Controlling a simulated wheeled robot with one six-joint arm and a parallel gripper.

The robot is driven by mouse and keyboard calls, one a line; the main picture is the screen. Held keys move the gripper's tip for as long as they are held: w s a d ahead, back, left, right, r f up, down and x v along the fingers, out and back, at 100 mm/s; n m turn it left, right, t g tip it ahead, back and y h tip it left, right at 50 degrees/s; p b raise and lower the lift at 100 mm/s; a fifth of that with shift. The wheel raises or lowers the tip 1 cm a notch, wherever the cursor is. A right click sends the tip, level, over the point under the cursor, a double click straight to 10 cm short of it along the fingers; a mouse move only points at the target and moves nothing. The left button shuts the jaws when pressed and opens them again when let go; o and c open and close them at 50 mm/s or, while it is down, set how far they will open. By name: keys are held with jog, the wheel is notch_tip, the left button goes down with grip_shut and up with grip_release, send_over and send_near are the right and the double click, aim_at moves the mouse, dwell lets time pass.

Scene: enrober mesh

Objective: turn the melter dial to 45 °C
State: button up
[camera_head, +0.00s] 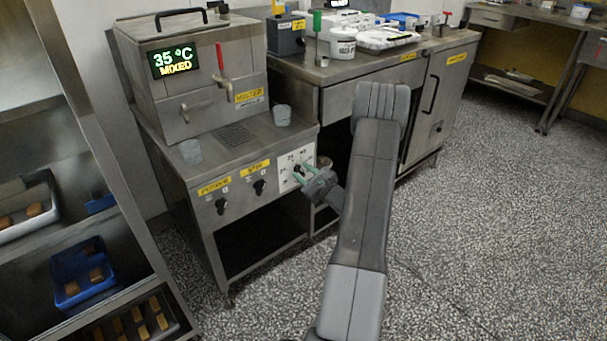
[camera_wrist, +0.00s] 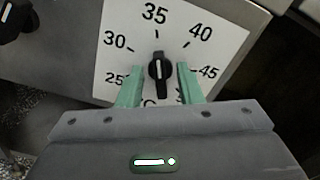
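The melter dial is a black knob (camera_wrist: 159,69) on a white scale plate (camera_wrist: 190,22) marked 25, 30, 35, 40 and 45. Its white pointer line stands upright toward 35. My gripper (camera_wrist: 160,78) has its two green fingers apart, one on each side of the knob, with visible gaps to it. In the head view my gripper (camera_head: 303,178) is at the scale plate (camera_head: 283,166) on the front of the bench, and hides part of it. The melter (camera_head: 190,75) has a display (camera_head: 173,61) reading 35 °C MIXED.
Two other black knobs (camera_head: 221,206) (camera_head: 259,187) with yellow labels sit left of the dial. Cups (camera_head: 190,152) (camera_head: 282,115) stand on the bench top. A rack with blue trays (camera_head: 82,274) is at the left. The speckled floor (camera_head: 470,200) at the right is clear.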

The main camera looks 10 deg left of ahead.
jog(key=shift+a, duration=0.1)
jog(key=shift+c, duration=0.2)
grip_shut()
jog(key=shift+m, duration=0.3)
jog(key=m, duration=0.3)
jog(key=shift+w+r+m, duration=0.1)
jog(key=shift+m, duration=0.2)
jog(key=m+p, duration=0.1)
jog(key=m, duration=0.4)
jog(key=m+p, duration=0.2)
jog(key=m, duration=0.3)
jog(key=m+p, duration=0.2)
jog(key=m, duration=0.3)
jog(key=shift+w+d+f, duration=0.2)
jog(key=shift+w+d, duration=0.05)
jog(key=shift+m, duration=0.4)
